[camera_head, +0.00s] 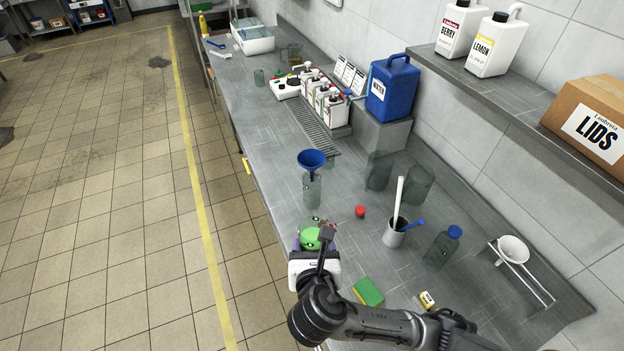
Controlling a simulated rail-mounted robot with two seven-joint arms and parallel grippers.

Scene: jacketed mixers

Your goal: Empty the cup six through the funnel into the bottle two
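A clear bottle (312,190) stands upright on the steel counter with a blue funnel (312,159) in its neck. My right gripper (313,243) is over the counter's front edge, nearer the camera than the bottle. A clear cup with bright green content (310,238) is at its fingers, apart from the funnel. The gripper's body hides part of this cup, and I cannot tell whether the fingers close on it. Two other clear cups, one at the left (378,172) and one at the right (418,185), stand behind the bottle. No numbers are readable on cups or bottle. My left gripper is not in view.
A red cap (360,211), a grey pot with tools (394,235), a blue-capped bottle (442,247), a green sponge (368,291) and a wire rack (524,270) are on the counter. A blue water jug (391,88) stands further back. The counter left of the funnel is clear.

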